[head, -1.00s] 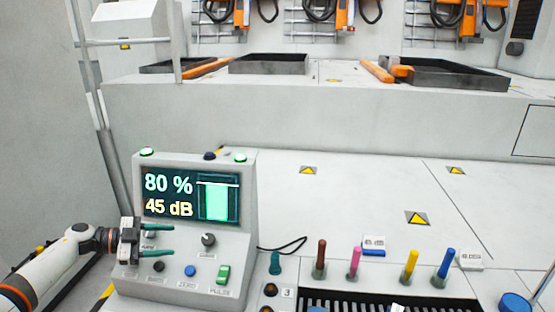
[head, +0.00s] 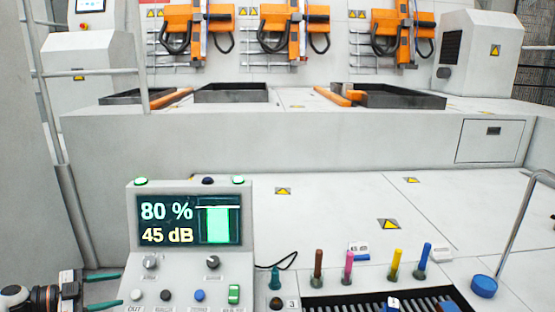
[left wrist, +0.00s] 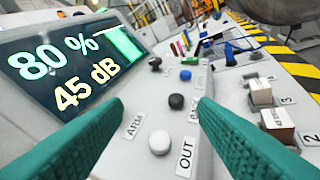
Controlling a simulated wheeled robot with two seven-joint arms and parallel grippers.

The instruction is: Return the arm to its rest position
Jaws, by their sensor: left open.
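My left gripper (head: 120,290) is at the lower left of the head view, beside the left edge of the grey control console (head: 245,262). Its two green fingers are apart with nothing between them. In the left wrist view the open fingers (left wrist: 163,108) frame the console's face, with a white button (left wrist: 159,143) and a black knob (left wrist: 159,109) showing between them. The console's screen (head: 189,221) reads 80 % and 45 dB. Part of my left arm is cut off by the frame's edge. My right gripper is not in view.
Right of the console stand several coloured pegs, including a pink one (head: 348,267), by a black slotted rack (head: 335,303). A blue round knob (head: 484,286) is at the right. A long grey ledge (head: 300,140) with dark trays (head: 231,93) runs behind.

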